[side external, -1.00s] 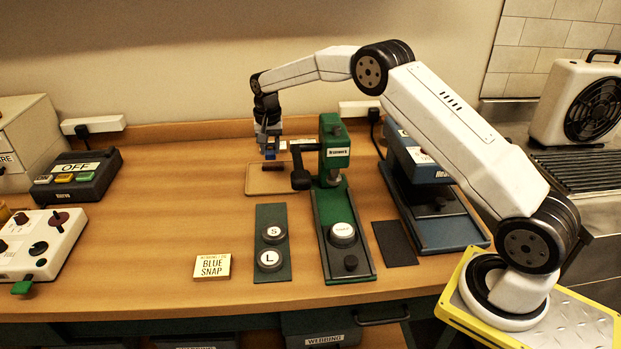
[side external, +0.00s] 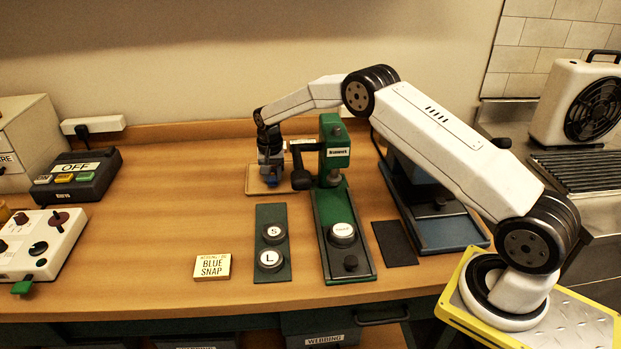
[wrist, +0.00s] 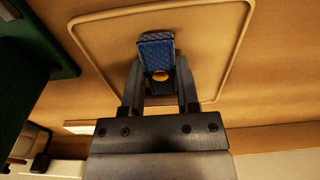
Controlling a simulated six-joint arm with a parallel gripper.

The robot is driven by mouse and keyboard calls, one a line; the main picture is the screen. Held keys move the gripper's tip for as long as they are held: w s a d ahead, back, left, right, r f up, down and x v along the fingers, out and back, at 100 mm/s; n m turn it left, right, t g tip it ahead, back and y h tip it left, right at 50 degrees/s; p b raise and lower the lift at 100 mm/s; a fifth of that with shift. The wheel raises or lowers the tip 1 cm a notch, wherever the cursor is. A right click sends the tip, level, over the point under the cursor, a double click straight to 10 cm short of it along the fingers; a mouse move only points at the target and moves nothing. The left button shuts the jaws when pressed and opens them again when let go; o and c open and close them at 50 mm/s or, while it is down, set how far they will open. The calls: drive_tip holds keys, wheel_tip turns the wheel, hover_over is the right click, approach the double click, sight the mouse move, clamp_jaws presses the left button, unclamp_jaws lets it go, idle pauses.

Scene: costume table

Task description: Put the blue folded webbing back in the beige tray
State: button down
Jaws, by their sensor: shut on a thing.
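The blue folded webbing (wrist: 157,52) is between the two fingers of my gripper (wrist: 160,85) in the wrist view. It has a woven blue face with a round brass-coloured spot. My gripper is shut on it. The beige tray (wrist: 243,25) lies beneath, and its raised rim runs around the webbing in that view. In the side view my gripper (side external: 270,180) is low over the beige tray (side external: 252,190). The webbing is hard to make out there, and I cannot tell whether it touches the tray floor.
A green press (side external: 335,160) stands just right of the tray. A dark plate with S and L buttons (side external: 272,215) lies in front of it. A BLUE SNAP sign (side external: 212,267) is further forward. A blue machine (side external: 430,215) stands to the right.

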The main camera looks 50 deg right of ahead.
sight(273, 177)
drive_tip(key=shift+f, duration=0.45)
drive_tip(key=shift+f, duration=0.15)
drive_tip(key=shift+c, duration=1.7)
unclamp_jaws()
wheel_tip(273, 177, up, 12)
drive_tip(key=shift+s+a, duration=0.2)
drive_tip(key=shift+r, duration=0.25)
